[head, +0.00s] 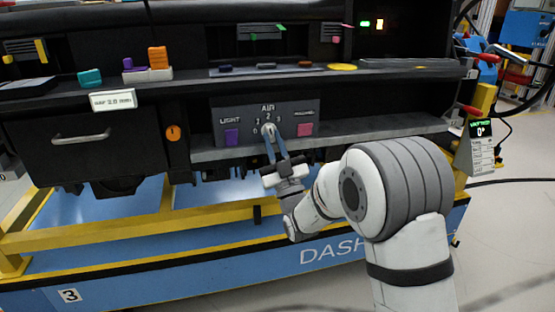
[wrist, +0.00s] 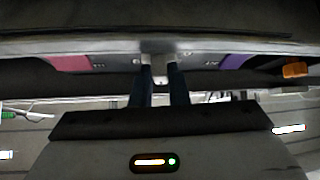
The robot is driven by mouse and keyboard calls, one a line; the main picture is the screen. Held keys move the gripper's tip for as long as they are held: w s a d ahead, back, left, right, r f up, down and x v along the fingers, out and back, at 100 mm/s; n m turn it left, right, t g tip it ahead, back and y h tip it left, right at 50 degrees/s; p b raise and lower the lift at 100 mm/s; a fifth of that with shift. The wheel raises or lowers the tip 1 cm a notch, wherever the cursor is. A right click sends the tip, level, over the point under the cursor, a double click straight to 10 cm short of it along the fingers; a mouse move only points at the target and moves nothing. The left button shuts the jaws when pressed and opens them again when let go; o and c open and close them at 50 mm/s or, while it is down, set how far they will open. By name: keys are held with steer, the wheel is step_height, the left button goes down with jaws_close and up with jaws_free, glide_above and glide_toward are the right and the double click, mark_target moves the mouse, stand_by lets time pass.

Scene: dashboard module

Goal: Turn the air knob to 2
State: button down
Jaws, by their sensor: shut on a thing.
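The air knob (head: 267,128) is a small grey knob on the dark control panel (head: 240,111), under the word AIR. The numbers 0, 1, 2 and 3 are printed around it, with 2 at the top. My gripper (head: 270,132) is at the panel from below and shut on the knob. Its blue fingers hide much of the knob, so I cannot tell which number it points to. In the wrist view the knob (wrist: 160,76) shows between the two fingertips (wrist: 159,67).
A purple square (head: 232,137) sits under LIGHT to the left. A pink square (head: 304,130) is to the right. An orange oval (head: 173,133) and a drawer handle (head: 81,136) are farther left.

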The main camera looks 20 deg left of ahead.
steer(key=shift+a+r+m+t+h+b, duration=0.1)
steer(key=shift+m+t+h+b, duration=0.65)
steer(key=shift+m, duration=0.45)
steer(key=shift+r+m+t+h+b, duration=0.1)
steer(key=shift+m+t+h+b, duration=0.45)
steer(key=shift+m+t+h, duration=0.5)
steer(key=shift+r+m+h, duration=0.15)
steer(key=shift+m+h, duration=0.15)
steer(key=shift+m, duration=0.15)
steer(key=c, duration=1.4)
jaws_free()
steer(key=shift+f, duration=0.2)
steer(key=shift+s+f, duration=0.1)
steer(key=shift+s+f, duration=0.15)
steer(key=shift+f, duration=0.05)
steer(key=v, duration=0.7)
steer(key=shift+p, duration=0.45)
